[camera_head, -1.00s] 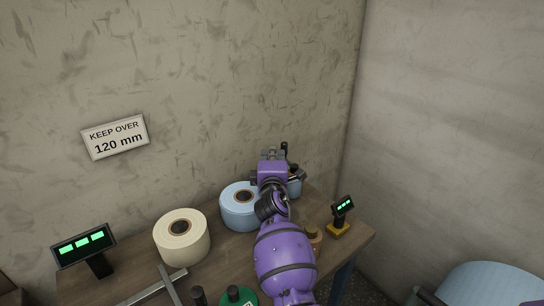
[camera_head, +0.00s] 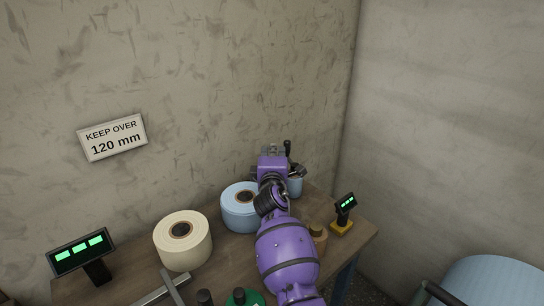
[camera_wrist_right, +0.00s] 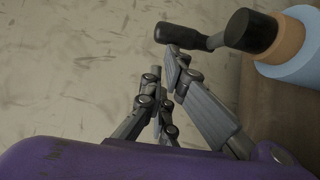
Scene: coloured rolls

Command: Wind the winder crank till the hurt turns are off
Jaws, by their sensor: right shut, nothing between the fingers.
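The winder's crank shows in the right wrist view, with a black handle (camera_wrist_right: 178,33), a short grey arm and a black hub (camera_wrist_right: 250,30). The hub sits at the end of a tan core with a light blue roll (camera_wrist_right: 303,50) on it. In the head view the crank handle (camera_head: 287,147) stands up just beyond my right gripper (camera_head: 274,151), and the winder's blue roll (camera_head: 296,186) is mostly hidden by my arm. My right gripper (camera_wrist_right: 163,66) is shut and empty, its tips close beside the handle; contact cannot be told. My left gripper is not in view.
On the bench (camera_head: 352,252) stand a cream roll (camera_head: 182,248), a light blue roll (camera_head: 236,214), a big display with green bars (camera_head: 80,252) and a small display (camera_head: 346,203). A wall sign (camera_head: 112,137) reads "KEEP OVER 120 mm". A larger blue roll (camera_head: 490,280) is at lower right.

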